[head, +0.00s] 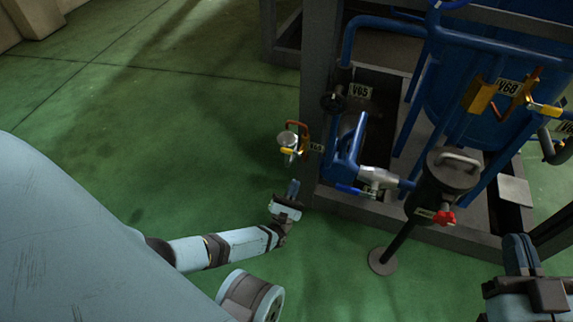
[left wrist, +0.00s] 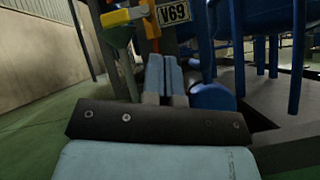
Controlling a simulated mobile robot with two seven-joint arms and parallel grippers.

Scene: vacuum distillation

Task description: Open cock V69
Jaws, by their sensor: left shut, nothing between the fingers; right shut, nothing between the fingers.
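Cock V69 (head: 287,150) has a yellow handle and sits on a small pipe fitting at the left of the blue frame, with its V69 label (head: 316,148) beside it. In the left wrist view the yellow handle (left wrist: 118,18) is at the upper left, next to the label (left wrist: 173,13). My left gripper (head: 294,184) is shut and empty, just below the cock in the head view and apart from it. In the left wrist view its two fingers (left wrist: 165,62) are together, below the label. My right gripper (head: 518,245) is shut and empty at the lower right.
Cock V65 (head: 334,102), cock V68 (head: 480,95) and blue pipes (head: 347,165) crowd the frame. A dark canister (head: 445,180) with a red knob stands on a post to the right. The green floor (head: 150,110) to the left is clear.

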